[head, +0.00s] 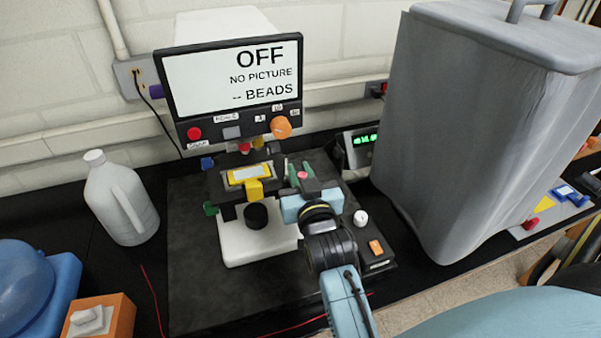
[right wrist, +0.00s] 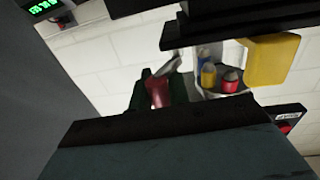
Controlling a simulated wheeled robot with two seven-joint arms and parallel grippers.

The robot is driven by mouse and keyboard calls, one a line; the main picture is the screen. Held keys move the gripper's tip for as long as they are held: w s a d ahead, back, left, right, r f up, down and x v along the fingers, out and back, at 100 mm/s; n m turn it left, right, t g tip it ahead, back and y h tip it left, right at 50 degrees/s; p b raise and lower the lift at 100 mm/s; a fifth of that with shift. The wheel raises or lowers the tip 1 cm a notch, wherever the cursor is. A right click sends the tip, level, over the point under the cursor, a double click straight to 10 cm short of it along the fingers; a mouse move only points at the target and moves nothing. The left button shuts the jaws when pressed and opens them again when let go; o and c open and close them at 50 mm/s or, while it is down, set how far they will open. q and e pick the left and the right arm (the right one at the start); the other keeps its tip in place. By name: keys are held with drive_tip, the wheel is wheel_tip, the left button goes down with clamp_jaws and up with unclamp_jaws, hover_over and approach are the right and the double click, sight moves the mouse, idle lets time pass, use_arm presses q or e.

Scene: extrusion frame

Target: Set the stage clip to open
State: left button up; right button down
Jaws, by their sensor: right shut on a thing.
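A microscope-like device stands on a dark mat, with a black stage (head: 215,184) holding a yellow-framed slide (head: 248,174). A yellow block (head: 254,189) sits at the stage's front edge; it also shows in the right wrist view (right wrist: 270,60). My right gripper (head: 302,178) is at the stage's right side, shut on a small red-tipped piece (head: 302,175) that appears to be the stage clip's lever. In the right wrist view the red piece (right wrist: 160,92) is between the dark fingers, with a grey metal strip beside it. Whether the clip is open cannot be told. My left gripper is out of view.
The screen (head: 235,75) above reads OFF, NO PICTURE, -- BEADS. Colored objective lenses (right wrist: 208,76) hang over the stage. A tall grey covered bin (head: 480,120) stands close on the right. A white jug (head: 118,200) stands at the left. The mat's left part is clear.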

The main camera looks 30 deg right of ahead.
drive_tip(key=c, duration=1.3)
unclamp_jaws()
drive_tip(key=shift+n+y, duration=0.3)
drive_tip(key=shift+y, duration=0.2)
